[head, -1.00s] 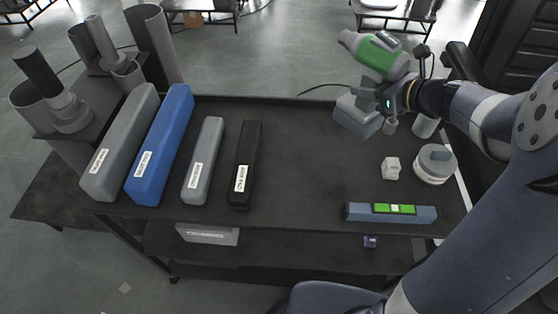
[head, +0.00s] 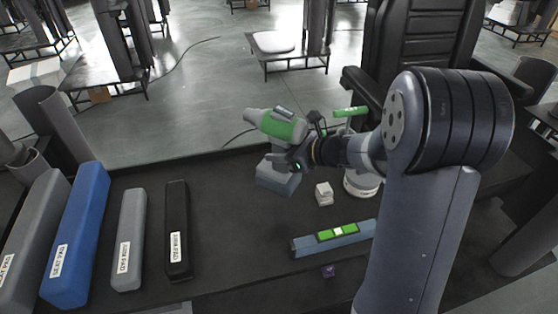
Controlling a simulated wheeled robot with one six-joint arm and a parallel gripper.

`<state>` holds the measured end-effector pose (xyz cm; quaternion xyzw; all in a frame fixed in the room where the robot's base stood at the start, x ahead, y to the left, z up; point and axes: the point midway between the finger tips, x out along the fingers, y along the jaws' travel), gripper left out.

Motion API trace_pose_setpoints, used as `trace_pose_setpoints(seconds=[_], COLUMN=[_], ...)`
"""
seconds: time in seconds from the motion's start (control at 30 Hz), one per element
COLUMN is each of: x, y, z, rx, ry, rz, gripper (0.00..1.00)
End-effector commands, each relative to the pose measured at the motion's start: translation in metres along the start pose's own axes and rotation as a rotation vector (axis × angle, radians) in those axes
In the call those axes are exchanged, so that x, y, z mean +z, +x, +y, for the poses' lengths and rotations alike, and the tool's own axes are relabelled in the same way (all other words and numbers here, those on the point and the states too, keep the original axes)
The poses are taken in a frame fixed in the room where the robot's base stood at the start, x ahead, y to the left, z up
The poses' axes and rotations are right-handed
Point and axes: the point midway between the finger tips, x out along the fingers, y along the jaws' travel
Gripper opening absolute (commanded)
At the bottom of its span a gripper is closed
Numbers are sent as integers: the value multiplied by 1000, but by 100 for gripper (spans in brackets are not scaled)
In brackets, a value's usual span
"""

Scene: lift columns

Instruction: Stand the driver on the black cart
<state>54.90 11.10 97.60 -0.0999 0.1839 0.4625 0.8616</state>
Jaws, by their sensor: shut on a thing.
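The driver (head: 284,127) has a green and grey body and a grey block-shaped base (head: 277,177). It is upright, slightly tilted, with its nose to the left. My gripper (head: 292,163) is shut on its handle from the right, and the fingers hide part of the handle. The driver shows over the far part of a black-topped cart (head: 225,215). I cannot tell whether its base touches the top or hangs above it.
A black pad (head: 178,215), a short grey pad (head: 128,245), a blue pad (head: 75,240) and a long grey pad (head: 28,235) lie at left. A level (head: 310,245) and a small white block (head: 324,193) are at right. A black chair (head: 425,40) stands behind. The middle top is clear.

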Motion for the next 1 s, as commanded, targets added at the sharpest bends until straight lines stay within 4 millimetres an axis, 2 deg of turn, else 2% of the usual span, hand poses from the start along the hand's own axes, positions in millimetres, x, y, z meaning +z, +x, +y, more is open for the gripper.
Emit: trace_pose_setpoints(seconds=[0.1,0.2,0.67,0.7,0.93,1.0], x=[-16,-23,-29,-29,-29,-29], y=[7,11,13,13,13,13], z=[0,0,0,0,0,0], rx=[1,1,0,0,0,0], ry=[5,2,0,1,2,2], rz=[-1,-1,-2,1,2,2], gripper=[0,0,0,40,58,58])
